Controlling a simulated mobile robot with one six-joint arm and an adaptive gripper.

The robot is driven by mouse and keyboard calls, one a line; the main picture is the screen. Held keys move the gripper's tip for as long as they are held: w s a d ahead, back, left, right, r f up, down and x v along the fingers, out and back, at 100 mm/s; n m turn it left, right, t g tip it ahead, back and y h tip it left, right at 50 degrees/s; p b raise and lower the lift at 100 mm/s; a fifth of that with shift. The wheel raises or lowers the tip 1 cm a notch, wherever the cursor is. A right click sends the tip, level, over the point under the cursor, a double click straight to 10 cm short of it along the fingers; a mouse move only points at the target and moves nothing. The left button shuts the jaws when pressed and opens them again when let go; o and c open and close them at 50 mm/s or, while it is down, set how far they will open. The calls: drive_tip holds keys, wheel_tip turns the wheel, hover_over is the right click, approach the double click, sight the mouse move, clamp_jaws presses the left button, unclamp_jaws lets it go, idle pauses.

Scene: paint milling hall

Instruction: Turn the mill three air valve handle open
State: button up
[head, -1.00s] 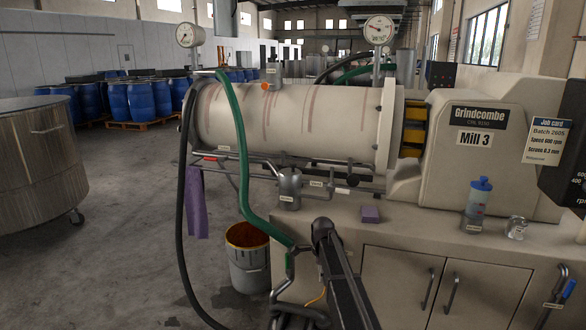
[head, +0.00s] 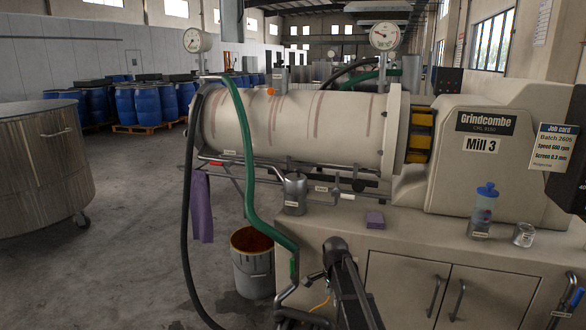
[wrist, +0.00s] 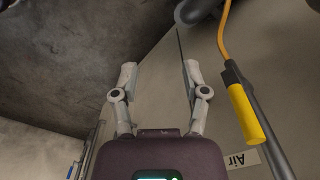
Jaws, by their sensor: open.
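In the wrist view a yellow-sleeved handle (wrist: 244,108) lies along a grey pipe to the right of my gripper. A thin yellow line runs up from its top end. A white label reading "Air" (wrist: 242,160) is beside its lower end. My gripper (wrist: 159,70) is open and empty, its fingers apart from the handle. In the head view Mill 3 (head: 300,128) stands on a cream bench. My arm reaches low along the bench's left end, and my fingertips cannot be made out there. Whether the valve is open or closed I cannot tell.
A green hose (head: 243,150) and a black hose (head: 187,220) hang at the mill's left. A bucket (head: 253,275) stands on the floor below. A blue-handled valve (head: 575,298) is at the far right. Open floor lies to the left, before a steel vat (head: 40,165).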

drive_tip(key=s+d+n, duration=0.3)
drive_tip(key=s+n, duration=0.4)
drive_tip(key=s, duration=0.4)
drive_tip(key=s+d+n, duration=0.2)
drive_tip(key=s+n, duration=0.4)
drive_tip(key=s, duration=0.5)
wheel_tip(320, 180, up, 25)
drive_tip(key=p, duration=2.5)
drive_tip(key=shift+w+d, duration=0.15)
drive_tip(key=shift+d, duration=0.05)
